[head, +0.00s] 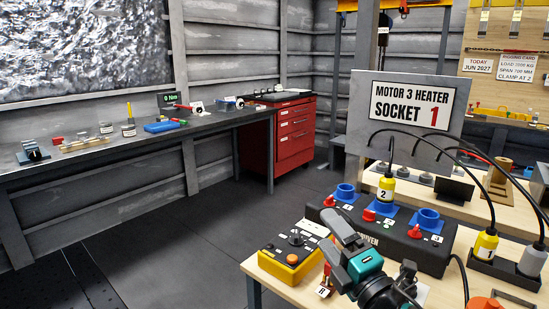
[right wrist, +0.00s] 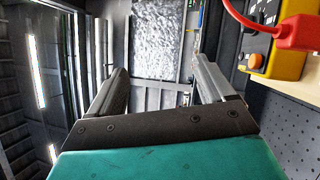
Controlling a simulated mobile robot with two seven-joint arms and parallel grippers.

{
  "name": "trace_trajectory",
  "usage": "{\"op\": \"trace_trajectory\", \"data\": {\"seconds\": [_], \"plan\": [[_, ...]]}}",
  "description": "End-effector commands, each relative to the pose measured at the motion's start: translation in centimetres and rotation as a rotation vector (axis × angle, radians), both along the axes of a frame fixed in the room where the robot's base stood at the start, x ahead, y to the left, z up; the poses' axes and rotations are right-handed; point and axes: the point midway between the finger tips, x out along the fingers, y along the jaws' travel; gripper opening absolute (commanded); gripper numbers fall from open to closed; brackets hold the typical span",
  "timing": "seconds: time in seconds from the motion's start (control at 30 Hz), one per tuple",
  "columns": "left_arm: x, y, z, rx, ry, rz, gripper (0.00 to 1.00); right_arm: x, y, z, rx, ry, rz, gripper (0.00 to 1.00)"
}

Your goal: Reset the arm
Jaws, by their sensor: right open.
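My right gripper (head: 335,239) shows in the head view at the lower middle, over the front left of the wooden bench (head: 268,277). Its dark fingers point up and to the left, beside the yellow control box (head: 285,258). In the right wrist view, my right gripper (right wrist: 163,82) has its two fingers wide apart with nothing between them. The box's yellow side (right wrist: 288,50) and a red part (right wrist: 300,30) show at the upper right there, outside the fingers. My left gripper is not in view.
A black socket panel (head: 393,246) with blue sockets and a yellow plug (head: 386,189) stands close behind the gripper. Cables arch at the right beside the sign (head: 412,108). A long grey bench (head: 100,150) and red drawers (head: 295,135) stand farther back; the floor (head: 190,245) left is clear.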

Motion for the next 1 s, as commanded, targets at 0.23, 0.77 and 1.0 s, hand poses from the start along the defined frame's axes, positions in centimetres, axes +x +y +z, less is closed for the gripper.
{"op": "trace_trajectory", "data": {"seconds": [0.23, 0.77, 1.0], "plan": [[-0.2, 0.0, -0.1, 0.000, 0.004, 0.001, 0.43, -6.1, -7.0, -8.7, 0.617, 0.562, -0.393, 0.82], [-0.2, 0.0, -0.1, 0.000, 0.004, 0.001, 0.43, -25.5, -10.2, -19.8, 1.180, 1.348, -0.997, 0.82], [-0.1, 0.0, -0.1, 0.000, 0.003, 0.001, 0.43, -30.1, -9.8, -21.0, 1.258, 1.497, -1.115, 0.82]]}}
